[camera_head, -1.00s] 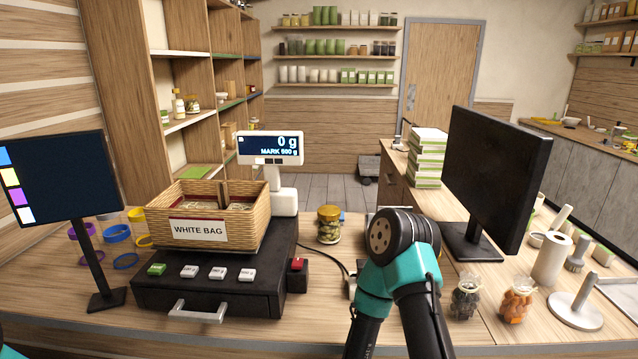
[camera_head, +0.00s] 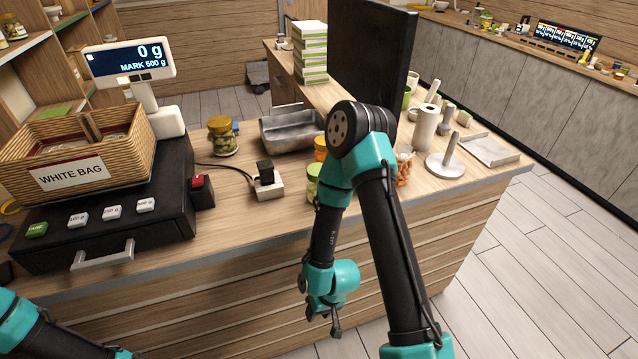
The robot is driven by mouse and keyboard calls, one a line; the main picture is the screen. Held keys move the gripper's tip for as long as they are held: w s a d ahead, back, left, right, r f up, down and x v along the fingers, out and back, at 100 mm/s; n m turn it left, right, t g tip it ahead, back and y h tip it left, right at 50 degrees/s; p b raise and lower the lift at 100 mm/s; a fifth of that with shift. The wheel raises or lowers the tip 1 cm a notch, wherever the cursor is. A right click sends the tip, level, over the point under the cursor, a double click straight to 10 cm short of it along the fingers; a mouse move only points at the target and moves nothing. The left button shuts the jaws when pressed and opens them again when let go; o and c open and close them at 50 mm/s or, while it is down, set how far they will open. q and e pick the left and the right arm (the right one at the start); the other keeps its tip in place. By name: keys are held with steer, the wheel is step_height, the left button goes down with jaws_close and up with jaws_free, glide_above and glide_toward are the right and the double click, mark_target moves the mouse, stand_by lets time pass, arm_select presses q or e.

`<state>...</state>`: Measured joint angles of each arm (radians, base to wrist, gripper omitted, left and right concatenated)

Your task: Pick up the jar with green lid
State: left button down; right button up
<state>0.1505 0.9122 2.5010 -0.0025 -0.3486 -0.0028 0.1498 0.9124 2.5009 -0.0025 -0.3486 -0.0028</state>
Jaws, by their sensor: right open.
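The jar with a green lid (camera_head: 312,182) stands on the wooden counter, partly hidden behind my right arm. My right gripper (camera_head: 334,322) hangs in front of the counter, below its top edge and apart from the jar. It is open, with nothing visible in it. Part of my left arm shows at the bottom left, but its gripper is out of view.
A jar with a yellow lid (camera_head: 222,136) stands beside a metal scoop tray (camera_head: 290,130). An orange-lidded jar (camera_head: 320,148) is close behind the green-lidded one. A black monitor (camera_head: 368,55), a paper roll (camera_head: 425,127) and a scale (camera_head: 130,60) stand around them.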

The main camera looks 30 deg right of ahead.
arm_select(q)
steer(key=c, duration=1.8)
jaws_free()
steer(key=o, duration=1.8)
steer(key=shift+w+r, duration=0.1)
